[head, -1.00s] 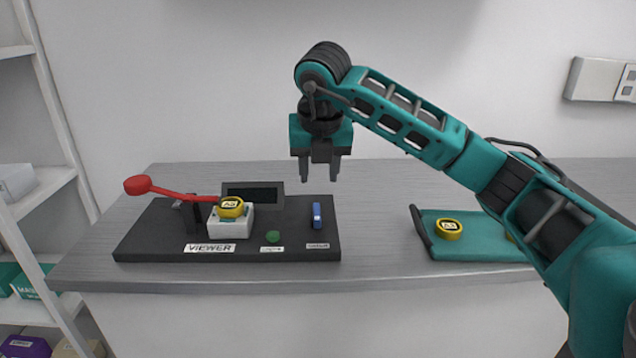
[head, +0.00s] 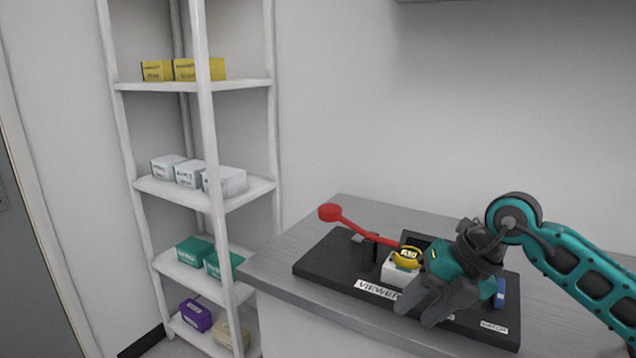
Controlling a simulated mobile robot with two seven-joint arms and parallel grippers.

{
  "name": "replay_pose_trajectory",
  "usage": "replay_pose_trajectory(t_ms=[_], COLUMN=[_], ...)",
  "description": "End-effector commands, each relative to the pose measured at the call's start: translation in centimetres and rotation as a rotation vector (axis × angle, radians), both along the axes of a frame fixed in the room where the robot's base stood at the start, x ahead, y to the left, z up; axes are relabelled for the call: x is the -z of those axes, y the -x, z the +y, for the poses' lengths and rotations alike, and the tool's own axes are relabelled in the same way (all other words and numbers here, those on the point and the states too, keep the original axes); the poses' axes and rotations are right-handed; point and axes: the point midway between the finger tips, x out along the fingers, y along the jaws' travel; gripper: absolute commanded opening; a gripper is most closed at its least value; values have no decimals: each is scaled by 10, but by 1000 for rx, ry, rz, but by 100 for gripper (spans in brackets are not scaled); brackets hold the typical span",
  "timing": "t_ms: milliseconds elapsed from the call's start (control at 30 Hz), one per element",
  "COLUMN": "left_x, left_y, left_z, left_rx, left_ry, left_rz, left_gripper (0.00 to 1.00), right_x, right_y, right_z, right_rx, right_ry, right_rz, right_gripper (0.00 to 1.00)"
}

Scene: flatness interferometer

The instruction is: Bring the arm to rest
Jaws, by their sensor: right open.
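My right arm comes in from the right edge of the head view. Its gripper (head: 420,308) is open and empty, tilted down and to the left, in front of the viewer. The viewer has a black base (head: 322,257) on the counter, with a white block (head: 393,273) that bears a yellow round piece (head: 406,257). A red lever (head: 362,230) with a round red knob stands raised to the left. The gripper hides part of the base, including where the green button was seen. A blue part (head: 500,292) shows at the right. My left gripper is not in view.
The grey counter (head: 273,262) has its left end beside a white shelf rack (head: 204,130). The rack holds yellow (head: 199,69), white (head: 225,181), teal (head: 194,250) and purple (head: 196,316) boxes. The wall above the counter is clear.

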Motion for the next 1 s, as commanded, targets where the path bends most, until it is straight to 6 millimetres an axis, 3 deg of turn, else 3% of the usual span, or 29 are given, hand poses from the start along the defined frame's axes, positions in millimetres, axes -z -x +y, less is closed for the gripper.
replay_pose_trajectory(t_ms=[33, 100, 200, 300, 367, 500, 633, 767, 900, 1000], left_x=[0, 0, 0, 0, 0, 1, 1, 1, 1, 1], left_y=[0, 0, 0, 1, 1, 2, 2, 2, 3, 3], left_z=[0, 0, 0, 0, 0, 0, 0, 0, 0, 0], left_rx=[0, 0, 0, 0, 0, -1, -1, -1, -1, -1], left_ry=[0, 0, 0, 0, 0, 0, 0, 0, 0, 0], left_rz=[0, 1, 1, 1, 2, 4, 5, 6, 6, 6], left_gripper=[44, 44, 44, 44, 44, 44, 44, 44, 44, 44], right_x=[13, 16, 9, -4, -10, -7, 28, 95, 178, 223], right_y=[16, 34, 54, 64, 65, 55, 44, 52, 93, 128], right_z=[33, 71, 112, 135, 139, 125, 90, 48, 12, -2], right_rx=[-58, -108, -110, -32, 55, 361, 754, 1213, 1680, 1911], right_ry=[-146, -362, -671, -966, -1130, -1447, -1629, -1675, -1580, -1475], right_rz=[34, 61, 97, 127, 144, 185, 232, 306, 421, 500], right_gripper=[43, 43, 43, 43, 43, 43, 43, 43, 43, 43])
